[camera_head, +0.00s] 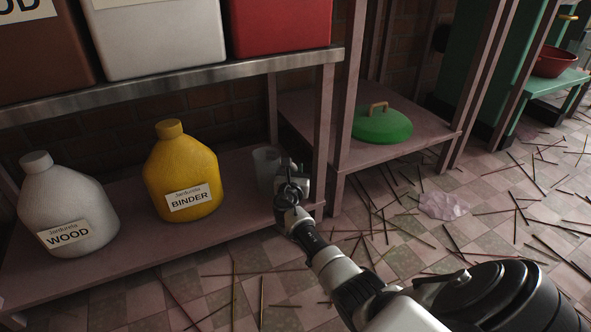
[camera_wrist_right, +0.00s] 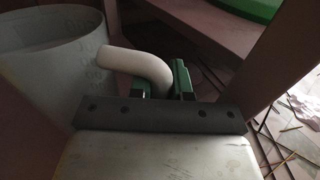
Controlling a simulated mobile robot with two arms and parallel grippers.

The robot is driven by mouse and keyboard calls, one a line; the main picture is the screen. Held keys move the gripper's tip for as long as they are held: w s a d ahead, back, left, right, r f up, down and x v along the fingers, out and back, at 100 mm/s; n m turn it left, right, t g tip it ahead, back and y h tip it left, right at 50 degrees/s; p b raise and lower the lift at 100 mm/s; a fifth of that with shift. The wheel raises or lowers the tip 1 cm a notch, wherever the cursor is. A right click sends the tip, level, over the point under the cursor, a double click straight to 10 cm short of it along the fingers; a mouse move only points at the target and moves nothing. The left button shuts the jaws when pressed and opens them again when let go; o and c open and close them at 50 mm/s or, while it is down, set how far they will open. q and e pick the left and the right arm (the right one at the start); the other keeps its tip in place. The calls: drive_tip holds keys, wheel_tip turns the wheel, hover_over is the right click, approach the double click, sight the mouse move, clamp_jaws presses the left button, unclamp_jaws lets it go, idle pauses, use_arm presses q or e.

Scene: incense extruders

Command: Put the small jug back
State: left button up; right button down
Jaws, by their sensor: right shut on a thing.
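The small jug (camera_head: 266,165) is a translucent grey vessel at the right end of the low shelf (camera_head: 135,228), beside the shelf post. In the right wrist view the jug (camera_wrist_right: 45,75) fills the left side, with its pale curved handle (camera_wrist_right: 135,64) reaching toward my gripper. My right gripper (camera_head: 290,182) is at the jug's right side. In the wrist view its green-padded fingers (camera_wrist_right: 166,85) are shut on the handle. The jug looks upright; whether its base touches the shelf is hard to tell. My left gripper is not in view.
A yellow BINDER jug (camera_head: 182,165) and a white WOOD jug (camera_head: 65,200) stand left on the same shelf. The shelf post (camera_head: 323,130) is close to my right gripper. A green lid (camera_head: 382,127) lies on the neighbouring shelf. Sticks and a crumpled bag (camera_head: 444,206) litter the floor.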

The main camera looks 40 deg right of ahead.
drive_tip(key=c, duration=1)
unclamp_jaws()
